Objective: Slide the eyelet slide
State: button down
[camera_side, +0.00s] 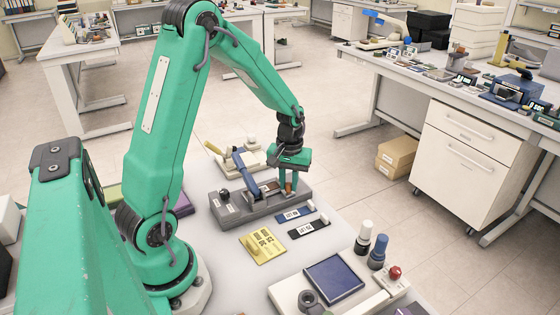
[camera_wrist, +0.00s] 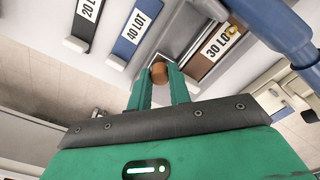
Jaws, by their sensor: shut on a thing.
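My gripper (camera_wrist: 158,82) is shut on a small brown knob (camera_wrist: 159,70) between its green fingers. In the side view my gripper (camera_side: 289,184) points down at the right end of a long grey fixture (camera_side: 233,209). A brown slide (camera_wrist: 203,66) marked "30 LOT" lies in the fixture beside the knob. Whether the knob is joined to this slide I cannot tell. A blue slide marked "40 LOT" (camera_wrist: 131,38) and a black one marked "20 LOT" (camera_wrist: 86,22) lie outside the fixture; they show in the side view as blue (camera_side: 295,214) and black (camera_side: 309,227).
A blue lever arm (camera_side: 243,170) rises over the fixture close to my gripper. A yellow marked plate (camera_side: 262,246) lies in front. A pale device with a blue pad (camera_side: 334,279) and several upright bottles stand at the front right. White table shows between them.

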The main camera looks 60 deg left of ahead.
jog(key=shift+w, duration=2.95)
jog(key=c, duration=1.6)
grip_release()
jog(key=shift+o, duration=0.2)
jog(key=shift+s+r, duration=0.1)
jog(key=shift+r, duration=0.05)
notch_tip(320, 180, up, 8)
jog(key=shift+f, duration=0.2)
